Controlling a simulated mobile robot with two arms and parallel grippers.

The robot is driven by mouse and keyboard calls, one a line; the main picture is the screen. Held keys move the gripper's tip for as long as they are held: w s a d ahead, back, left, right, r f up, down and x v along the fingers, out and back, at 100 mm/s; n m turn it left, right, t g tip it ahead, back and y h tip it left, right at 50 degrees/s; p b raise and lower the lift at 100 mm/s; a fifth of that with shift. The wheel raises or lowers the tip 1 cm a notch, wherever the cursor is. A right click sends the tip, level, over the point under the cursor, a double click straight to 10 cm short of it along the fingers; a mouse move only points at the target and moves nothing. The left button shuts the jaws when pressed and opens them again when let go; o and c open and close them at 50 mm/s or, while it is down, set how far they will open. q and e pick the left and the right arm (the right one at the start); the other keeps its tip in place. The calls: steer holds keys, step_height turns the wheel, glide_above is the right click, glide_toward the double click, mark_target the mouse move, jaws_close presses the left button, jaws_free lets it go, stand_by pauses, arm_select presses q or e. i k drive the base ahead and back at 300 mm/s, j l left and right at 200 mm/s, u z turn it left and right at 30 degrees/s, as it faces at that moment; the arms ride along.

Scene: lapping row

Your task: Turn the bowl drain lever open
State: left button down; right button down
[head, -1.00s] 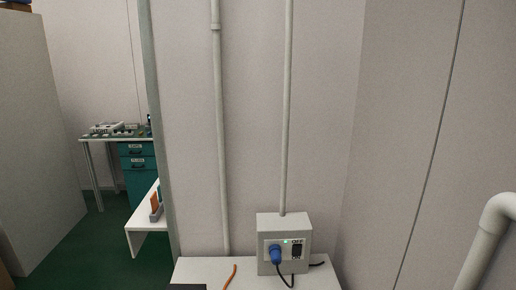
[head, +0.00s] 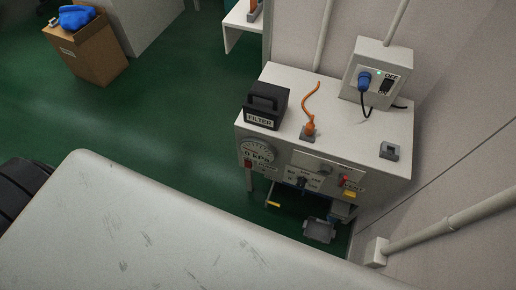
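The cabinet (head: 402,150) stands against the wall at the right, with gauge, knob and switches on its front. I cannot tell for sure which part is the bowl drain lever. A small yellow handle (head: 273,204) shows under the front panel at the left, and another yellow piece (head: 349,194) shows under it at the right. A red lever (head: 344,181) sits on the panel beside a label that seems to read VENT. A grey tray-like piece (head: 319,231) is low beneath the cabinet. Neither of my grippers is in view.
On the cabinet top are a black FILTER box (head: 266,106), an orange hose (head: 311,108), a power box (head: 375,72) with a blue plug, and a small grey block (head: 389,151). A pipe (head: 450,222) runs along the right wall. A cardboard box (head: 88,52) stands on green floor.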

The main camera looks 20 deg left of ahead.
mark_target(318, 220)
steer(key=k+j, duration=0.2)
steer(key=k, duration=0.25)
steer(key=k+j, duration=0.2)
steer(key=k, duration=0.3)
steer(key=k+j, duration=0.2)
steer(key=k, duration=0.25)
